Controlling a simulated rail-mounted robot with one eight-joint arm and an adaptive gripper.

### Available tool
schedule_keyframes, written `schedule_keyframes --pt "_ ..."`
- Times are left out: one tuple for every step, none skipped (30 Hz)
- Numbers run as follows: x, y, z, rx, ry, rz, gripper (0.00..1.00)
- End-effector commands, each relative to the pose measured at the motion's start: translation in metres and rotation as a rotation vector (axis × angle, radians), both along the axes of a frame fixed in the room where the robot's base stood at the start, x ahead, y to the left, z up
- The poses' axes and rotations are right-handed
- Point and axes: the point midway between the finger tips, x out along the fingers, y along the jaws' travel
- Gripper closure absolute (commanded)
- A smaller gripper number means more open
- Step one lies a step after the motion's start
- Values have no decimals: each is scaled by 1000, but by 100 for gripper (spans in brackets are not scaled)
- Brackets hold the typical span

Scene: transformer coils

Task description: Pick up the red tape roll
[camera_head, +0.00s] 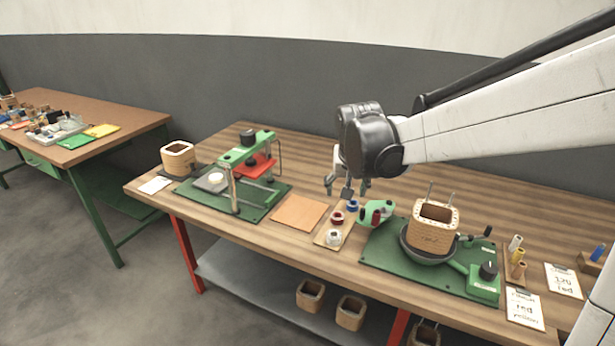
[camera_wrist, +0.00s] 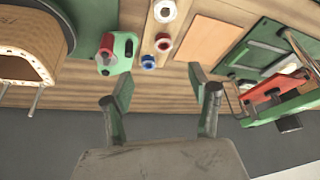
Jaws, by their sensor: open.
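The red tape roll (camera_head: 337,217) stands on a small wooden board (camera_head: 322,240) between a blue roll (camera_head: 352,205) and a white roll (camera_head: 334,237). The wrist view shows the red roll (camera_wrist: 163,42) just above centre, with the blue roll (camera_wrist: 148,62) below it and the white roll (camera_wrist: 164,11) above. My gripper (camera_head: 347,189) is open and empty, hanging above the table near the back end of the board. Its two fingers (camera_wrist: 160,88) are spread apart in the wrist view, and the rolls lie beyond them, untouched.
A green tape dispenser with a red part (camera_head: 376,212) stands close right of the rolls. A wooden coil form (camera_head: 435,226) sits on a green winding base further right. A flat brown square (camera_head: 299,212) and a green-red press (camera_head: 247,165) lie left.

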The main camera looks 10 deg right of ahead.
Motion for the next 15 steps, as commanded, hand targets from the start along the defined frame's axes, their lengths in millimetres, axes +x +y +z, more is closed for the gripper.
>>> schedule_keyframes --pt "13 1 -10 0 6 -7 44" --pt "18 2 -15 1 11 -12 44" --pt "25 2 -20 0 16 -16 44" --pt "30 3 -24 0 19 -19 44" --pt "34 3 -28 0 22 -23 44" --pt "38 4 -32 0 25 -26 44" --pt "41 4 -35 0 27 -28 44" --pt "44 4 -37 0 29 -31 44" --pt "46 4 -40 0 30 -33 44" --pt "47 4 -41 0 31 -34 44" --pt "49 4 -43 0 32 -35 44" --pt "50 4 -46 0 33 -35 44" --pt "52 4 -49 0 33 -36 44" --pt "53 4 -53 -1 33 -37 44" --pt "55 3 -58 -1 33 -37 44"
